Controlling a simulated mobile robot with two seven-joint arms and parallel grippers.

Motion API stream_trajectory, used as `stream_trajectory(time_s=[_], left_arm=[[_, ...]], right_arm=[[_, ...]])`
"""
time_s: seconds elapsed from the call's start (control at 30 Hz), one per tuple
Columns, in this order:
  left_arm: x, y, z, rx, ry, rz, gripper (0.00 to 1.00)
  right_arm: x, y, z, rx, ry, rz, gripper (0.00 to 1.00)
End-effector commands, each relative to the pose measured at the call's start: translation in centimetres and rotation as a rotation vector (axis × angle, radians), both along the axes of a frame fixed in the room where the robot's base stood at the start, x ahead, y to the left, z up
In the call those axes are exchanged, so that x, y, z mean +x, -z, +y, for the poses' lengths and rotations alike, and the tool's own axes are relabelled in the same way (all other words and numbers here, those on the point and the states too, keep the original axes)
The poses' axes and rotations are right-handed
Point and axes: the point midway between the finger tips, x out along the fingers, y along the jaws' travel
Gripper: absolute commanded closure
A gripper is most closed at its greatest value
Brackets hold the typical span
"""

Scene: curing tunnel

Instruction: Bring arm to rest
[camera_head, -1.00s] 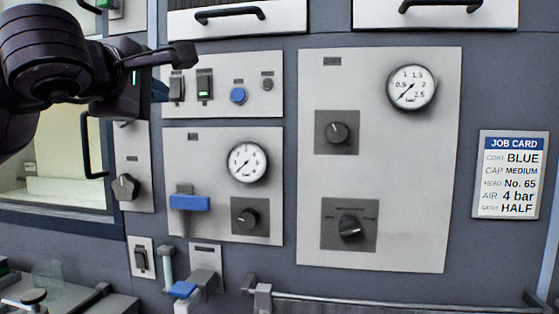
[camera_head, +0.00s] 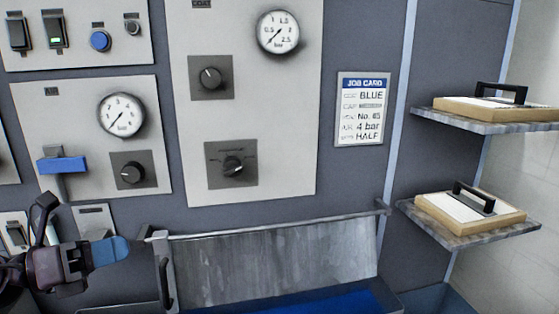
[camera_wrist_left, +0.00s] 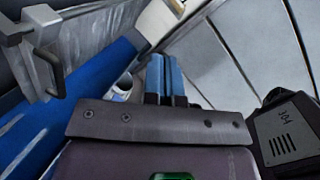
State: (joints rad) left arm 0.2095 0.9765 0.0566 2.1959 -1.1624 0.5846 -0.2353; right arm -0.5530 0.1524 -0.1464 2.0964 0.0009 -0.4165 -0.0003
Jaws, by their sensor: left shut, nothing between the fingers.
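My left gripper (camera_head: 118,251) is at the lower left of the head view, its blue fingers pointing right. It is in front of the lower edge of the control panels, left of the grey sloping metal panel (camera_head: 270,262). In the left wrist view its two blue fingers (camera_wrist_left: 166,78) lie side by side, shut, with nothing held between them. My right gripper is not in view.
Control panels with gauges (camera_head: 121,115) and knobs fill the wall behind. A job card (camera_head: 362,112) hangs right of them. Two shelves (camera_head: 480,233) at the right hold handled boards. A rail and bracket (camera_head: 163,262) stand close right of the left gripper.

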Motion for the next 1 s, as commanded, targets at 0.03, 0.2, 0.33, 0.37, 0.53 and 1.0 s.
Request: stream_trajectory(time_s=[0.03, 0.2, 0.33, 0.37, 0.53, 1.0], left_arm=[[-0.5, 1.2, 0.3, -0.141, -0.035, 0.084, 1.0], [-1.5, 6.4, 2.2, -0.615, -0.202, 0.382, 1.0], [-3.1, 11.8, 4.1, -0.963, -0.372, 0.615, 1.0], [-3.6, 13.2, 4.5, -1.041, -0.416, 0.668, 1.0], [-8.1, 22.1, 5.7, -1.47, -0.684, 0.977, 1.0], [-20.7, 36.0, 1.4, -2.12, -1.174, 1.496, 1.0]], right_arm=[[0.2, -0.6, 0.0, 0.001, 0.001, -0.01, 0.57], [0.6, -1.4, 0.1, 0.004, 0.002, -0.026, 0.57], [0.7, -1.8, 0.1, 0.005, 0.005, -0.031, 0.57], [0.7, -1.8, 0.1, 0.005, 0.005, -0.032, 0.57], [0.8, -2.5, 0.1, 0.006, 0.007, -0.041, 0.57], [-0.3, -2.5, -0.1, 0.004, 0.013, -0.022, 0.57]])
